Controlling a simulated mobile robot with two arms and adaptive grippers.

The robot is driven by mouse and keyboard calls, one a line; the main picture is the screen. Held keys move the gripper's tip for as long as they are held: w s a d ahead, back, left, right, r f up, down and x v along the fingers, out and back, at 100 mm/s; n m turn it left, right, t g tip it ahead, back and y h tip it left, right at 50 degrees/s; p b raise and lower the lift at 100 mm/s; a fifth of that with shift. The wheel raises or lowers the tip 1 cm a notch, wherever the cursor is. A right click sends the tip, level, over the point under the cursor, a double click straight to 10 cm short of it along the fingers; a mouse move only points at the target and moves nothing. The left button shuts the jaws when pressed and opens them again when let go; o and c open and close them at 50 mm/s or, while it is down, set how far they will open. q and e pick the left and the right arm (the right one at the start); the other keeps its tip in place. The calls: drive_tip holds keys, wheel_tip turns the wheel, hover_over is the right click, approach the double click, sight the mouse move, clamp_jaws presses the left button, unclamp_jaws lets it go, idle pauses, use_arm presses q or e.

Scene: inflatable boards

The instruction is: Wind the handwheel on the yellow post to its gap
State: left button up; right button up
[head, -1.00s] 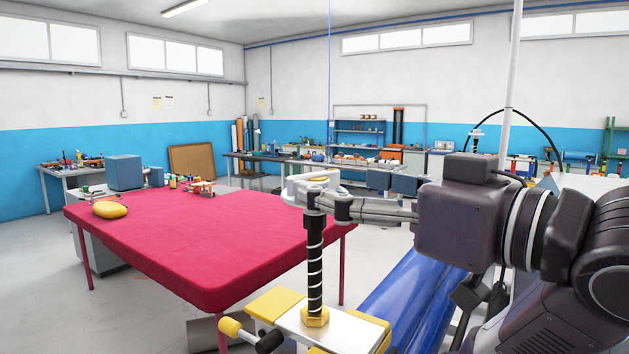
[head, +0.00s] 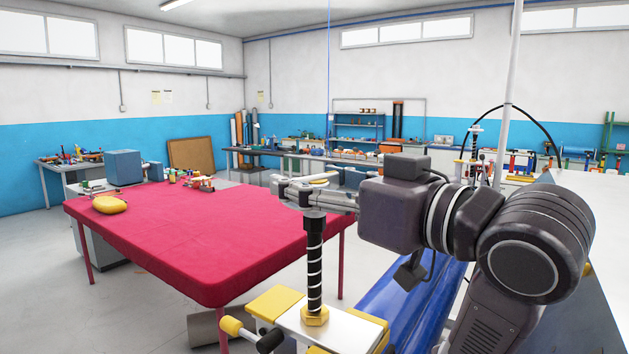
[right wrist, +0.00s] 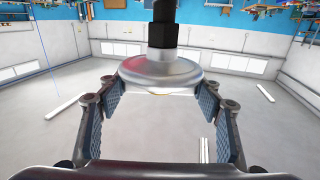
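A black post with a white spiral stripe (head: 315,265) stands upright from a yellow nut (head: 315,315) on a pale plate with yellow blocks. Its handwheel (head: 320,181) is a pale, flat disc at the top, partly hidden by my right gripper (head: 300,192). In the right wrist view the handwheel (right wrist: 160,72) is a round silver disc with a dark shaft. The right gripper (right wrist: 161,82) has one padded finger at each side of the rim, and the pads appear to touch it. The gap is not clearly visible. My left gripper is out of view.
A red-covered table (head: 190,240) with a yellow pouch (head: 109,204) stands to the left. A black and yellow handle (head: 250,335) sticks out at the plate's front left. Workbenches line the far wall.

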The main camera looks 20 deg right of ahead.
drive_tip(key=c, duration=0.4)
drive_tip(key=shift+r+m+h+p, duration=0.15)
drive_tip(key=shift+m+h+p, duration=0.15)
drive_tip(key=shift+h+p, duration=0.15)
drive_tip(key=o, duration=1.2)
wheel_tip(320, 180, up, 10)
drive_tip(key=shift+f, duration=0.1)
